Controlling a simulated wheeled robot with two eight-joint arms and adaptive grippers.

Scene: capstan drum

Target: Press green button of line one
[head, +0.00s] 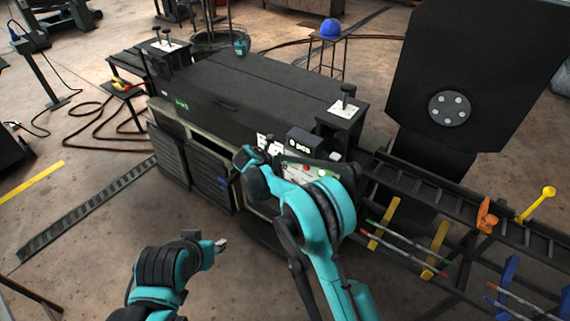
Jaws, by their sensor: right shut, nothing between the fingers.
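A small control panel (308,170) is on the right front of the dark machine, with small coloured buttons on its face. One button looks red (306,168) and another pale (322,173); a greenish spot is too small to make out surely. My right arm reaches up in front of the panel and hides its lower part. My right gripper (268,150) is shut and empty, just left of the panel; I cannot tell whether it touches anything. My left gripper (221,243) is low over the floor at the lower left, apart from the machine; its fingers are too small to judge.
The long dark machine (240,85) fills the middle. A black box (299,141) and a stand with a lever (346,105) are close to the panel. A ladder-like rail (430,193) with coloured tools runs right.

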